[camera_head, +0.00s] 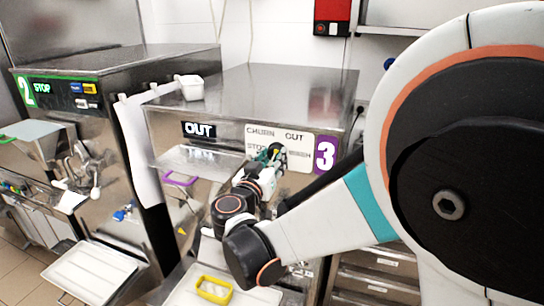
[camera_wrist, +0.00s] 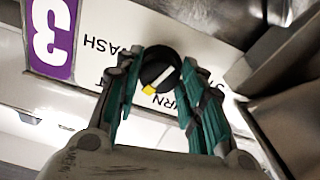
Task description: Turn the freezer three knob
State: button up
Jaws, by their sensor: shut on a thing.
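Freezer three (camera_head: 215,125) is the steel machine in the middle of the head view, with a purple "3" label at its right. Its knob is round and black with a white bar and a yellow mark; the wrist view shows the knob (camera_wrist: 158,76) at the centre of a white label plate (camera_head: 300,160). My gripper (camera_head: 268,158) is at this plate, and its teal fingers in the wrist view (camera_wrist: 161,66) are shut on the knob from both sides. The yellow mark points to the lower left in the wrist view. The fingers hide part of the lettering.
Freezer two (camera_head: 55,92), with a green panel, stands to the left. A yellow-framed item (camera_head: 214,289) lies on a tray below. A red box (camera_head: 331,17) hangs on the back wall.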

jog(key=n+b, duration=0.1)
jog(key=n, duration=0.6)
jog(key=shift+b, duration=0.3)
jog(key=n+b, duration=0.1)
jog(key=n, duration=0.5)
jog(key=shift+r+n, duration=0.1)
jog(key=shift+n, duration=0.2)
jog(key=n, duration=0.4)
jog(key=shift+s, duration=0.1)
jog(key=shift+n+b, duration=0.3)
jog(key=shift+n, duration=1.9)
jog(key=o, duration=1.1)
jog(key=shift+r, duration=0.1)
